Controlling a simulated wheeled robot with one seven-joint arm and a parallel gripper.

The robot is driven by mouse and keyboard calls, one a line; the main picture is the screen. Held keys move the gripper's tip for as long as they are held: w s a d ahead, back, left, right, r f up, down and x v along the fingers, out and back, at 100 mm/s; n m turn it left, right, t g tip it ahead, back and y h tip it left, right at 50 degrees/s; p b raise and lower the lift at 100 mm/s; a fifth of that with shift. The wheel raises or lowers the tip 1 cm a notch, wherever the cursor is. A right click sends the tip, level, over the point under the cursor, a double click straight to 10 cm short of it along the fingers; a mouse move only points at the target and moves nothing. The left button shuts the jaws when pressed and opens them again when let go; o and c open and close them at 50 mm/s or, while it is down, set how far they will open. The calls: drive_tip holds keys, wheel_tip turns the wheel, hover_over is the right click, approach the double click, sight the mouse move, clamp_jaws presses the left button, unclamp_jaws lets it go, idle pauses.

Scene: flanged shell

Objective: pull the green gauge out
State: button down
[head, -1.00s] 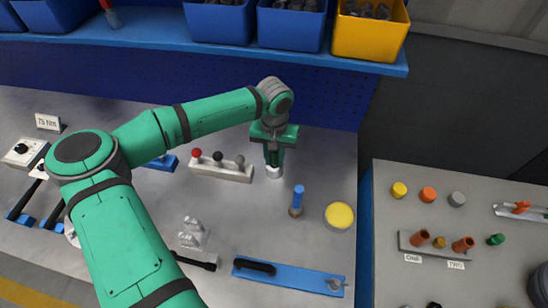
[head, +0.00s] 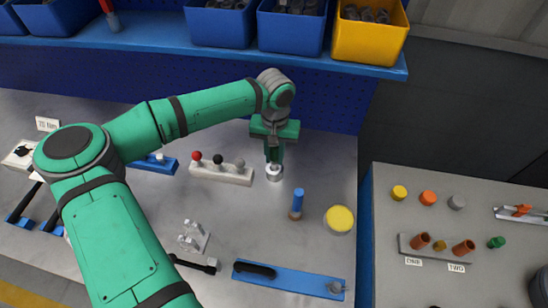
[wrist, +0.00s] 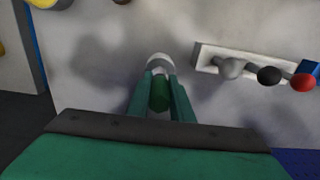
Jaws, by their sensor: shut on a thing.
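My gripper (head: 273,155) points down at the back of the grey bench, above a short pale cylinder (head: 274,173). In the wrist view my gripper (wrist: 160,92) is shut on the green gauge (wrist: 159,96), a dark green cylinder between the two fingers. The pale cylinder (wrist: 159,61) shows just beyond the fingertips there. The fingers hide the gauge in the head view. I cannot tell whether the gauge's lower end is still inside the cylinder.
A white block with red, black and grey knobs (head: 221,174) stands close left of my gripper. A blue-topped peg (head: 297,203) and a yellow-topped cylinder (head: 339,219) stand to the front right. A shelf with bins (head: 300,60) overhangs behind.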

sight(274, 148)
drive_tip(key=shift+a+r, duration=0.1)
drive_tip(key=shift+r, duration=0.8)
drive_tip(key=shift+w+r, duration=0.1)
drive_tip(key=shift+r, duration=0.75)
drive_tip(key=shift+a+r, duration=0.1)
